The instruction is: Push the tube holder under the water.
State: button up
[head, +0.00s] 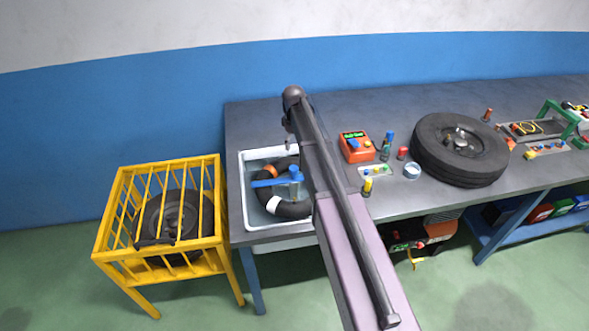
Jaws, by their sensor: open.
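A blue tube holder (268,183) with a flat bar and a raised blue end stands over the white basin (247,212). A dark ring-shaped tube (292,210) with a white patch and an orange patch lies in the basin. The blue bar crosses the tube's opening and its left side. I cannot tell how deep the holder or the tube sits in the water. My arm rises from the bottom right and covers the basin's right side. I cannot make out my gripper; my arm may hide it.
A yellow cage (105,228) with a wheel inside stands left of the grey bench (330,112). On the bench to the right are an orange device (357,146), small bottles, a large tyre (430,158) and a tool tray. The blue wall is behind.

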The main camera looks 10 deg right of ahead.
aim_at(294, 168)
jog(key=shift+f, duration=0.1)
notch_tip(294, 168, down, 14)
jog(key=b, duration=1.3)
jog(key=shift+r+b, duration=0.25)
jog(key=shift+b, duration=0.1)
grip_shut()
